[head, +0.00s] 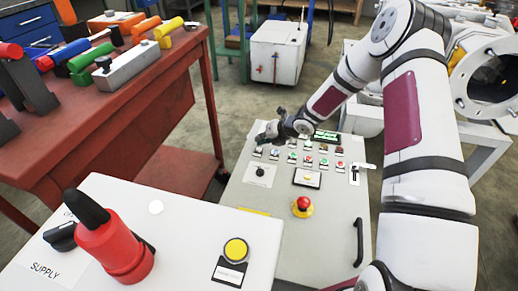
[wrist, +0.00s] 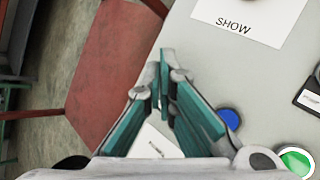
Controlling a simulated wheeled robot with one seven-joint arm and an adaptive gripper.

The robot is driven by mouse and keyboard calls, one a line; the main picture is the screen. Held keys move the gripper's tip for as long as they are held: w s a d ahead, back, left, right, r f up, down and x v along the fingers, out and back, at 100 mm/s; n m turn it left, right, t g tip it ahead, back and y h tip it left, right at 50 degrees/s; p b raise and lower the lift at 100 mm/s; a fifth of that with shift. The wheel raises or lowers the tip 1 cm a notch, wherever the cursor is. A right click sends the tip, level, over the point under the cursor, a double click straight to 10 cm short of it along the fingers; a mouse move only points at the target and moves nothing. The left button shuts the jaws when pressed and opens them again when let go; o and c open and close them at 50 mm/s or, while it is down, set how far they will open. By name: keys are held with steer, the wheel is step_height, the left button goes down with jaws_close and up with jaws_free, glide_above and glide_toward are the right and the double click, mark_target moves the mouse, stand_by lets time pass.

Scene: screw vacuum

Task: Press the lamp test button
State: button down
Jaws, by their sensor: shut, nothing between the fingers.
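The grey control panel (head: 245,200) stands in the middle of the head view, with rows of small coloured buttons near its far edge. My gripper (head: 262,138) is over the panel's far left corner, beside the button rows. In the wrist view my gripper (wrist: 161,82) is shut and empty, its teal-lined fingers together. A blue button (wrist: 229,119) lies right of the fingers, and a lit green button (wrist: 297,161) is at the lower right. The button labels are too small or cut off, so I cannot tell which is the lamp test button.
A red emergency button (head: 302,204) and a black handle (head: 358,243) are on the panel. A nearer white cabinet (head: 185,222) carries a red switch (head: 115,245) and a yellow button (head: 236,249). A red workbench (head: 150,95) with tools stands left.

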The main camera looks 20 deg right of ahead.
mark_target(261, 148)
steer(key=shift+r+p, duration=1.75)
steer(key=shift+r, duration=0.7)
steer(key=shift+f, duration=0.1)
